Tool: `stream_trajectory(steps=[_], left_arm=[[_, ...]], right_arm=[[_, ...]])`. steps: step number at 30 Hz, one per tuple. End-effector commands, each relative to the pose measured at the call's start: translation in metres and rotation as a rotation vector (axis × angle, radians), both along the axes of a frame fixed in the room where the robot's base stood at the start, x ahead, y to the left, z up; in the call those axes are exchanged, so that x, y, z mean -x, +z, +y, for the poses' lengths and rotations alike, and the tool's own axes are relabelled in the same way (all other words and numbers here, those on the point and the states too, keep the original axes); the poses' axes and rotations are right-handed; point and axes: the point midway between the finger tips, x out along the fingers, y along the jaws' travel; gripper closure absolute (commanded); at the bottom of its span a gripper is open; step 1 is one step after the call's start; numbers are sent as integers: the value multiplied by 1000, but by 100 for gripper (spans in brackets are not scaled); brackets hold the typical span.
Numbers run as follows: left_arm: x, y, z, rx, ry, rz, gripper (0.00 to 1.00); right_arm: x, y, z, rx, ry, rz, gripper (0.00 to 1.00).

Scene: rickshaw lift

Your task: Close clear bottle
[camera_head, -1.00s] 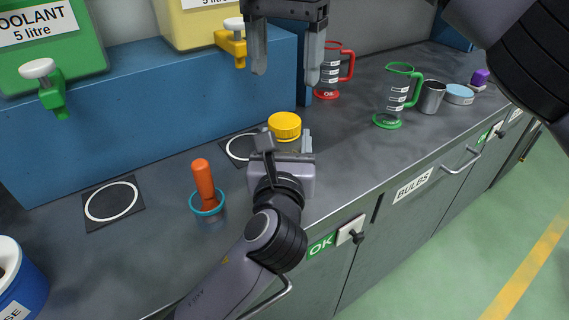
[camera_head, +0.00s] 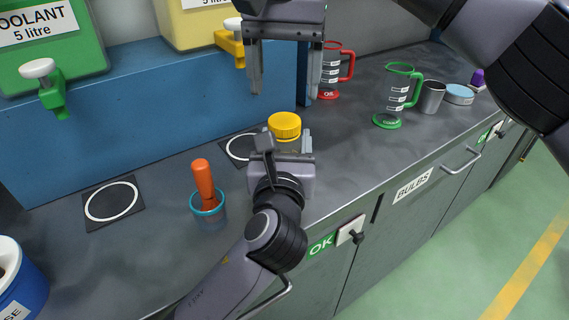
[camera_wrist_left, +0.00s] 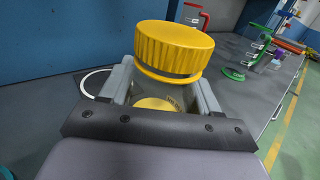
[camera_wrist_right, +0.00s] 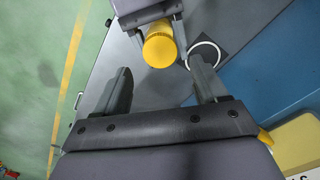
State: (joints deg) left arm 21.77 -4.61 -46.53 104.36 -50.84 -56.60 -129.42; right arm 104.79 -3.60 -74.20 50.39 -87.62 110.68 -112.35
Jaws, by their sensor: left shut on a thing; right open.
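The clear bottle (camera_wrist_left: 160,92) stands on the bench with a yellow cap (camera_wrist_left: 175,50) on its top. The cap looks slightly tilted in the left wrist view, with a dark gap line under its rim. My left gripper (camera_head: 283,145) is shut around the bottle body below the cap. My right gripper (camera_head: 286,92) is open and empty, pointing down above and a little behind the cap. In the right wrist view the cap (camera_wrist_right: 160,48) lies beyond the fingertips, between them; the bottle body is mostly hidden there.
A blue step (camera_head: 150,110) with green (camera_head: 50,45) and yellow (camera_head: 195,22) canisters runs behind. An orange-handled tool (camera_head: 203,180) stands in a blue-rimmed cup at left. Red (camera_head: 328,70) and green (camera_head: 396,95) jugs stand to the right. Bare bench lies right of the bottle.

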Motion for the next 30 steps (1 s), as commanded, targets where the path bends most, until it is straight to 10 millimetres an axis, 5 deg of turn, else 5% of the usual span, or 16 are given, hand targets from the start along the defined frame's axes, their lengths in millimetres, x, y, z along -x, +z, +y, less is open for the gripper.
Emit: stream_trajectory(steps=[9,22,23,28,30], left_arm=[[0,-1,0,-1,1,2,100],[0,-1,0,-1,1,2,100],[0,-1,0,-1,1,2,100],[0,-1,0,-1,1,2,100],[0,-1,0,-1,1,2,100]], right_arm=[[0,-46,0,1,-1,0,28],[0,-56,0,0,-2,-1,28],[0,-56,0,0,-2,-1,31],[0,-56,0,0,-2,-1,86],[0,-56,0,0,-2,-1,86]])
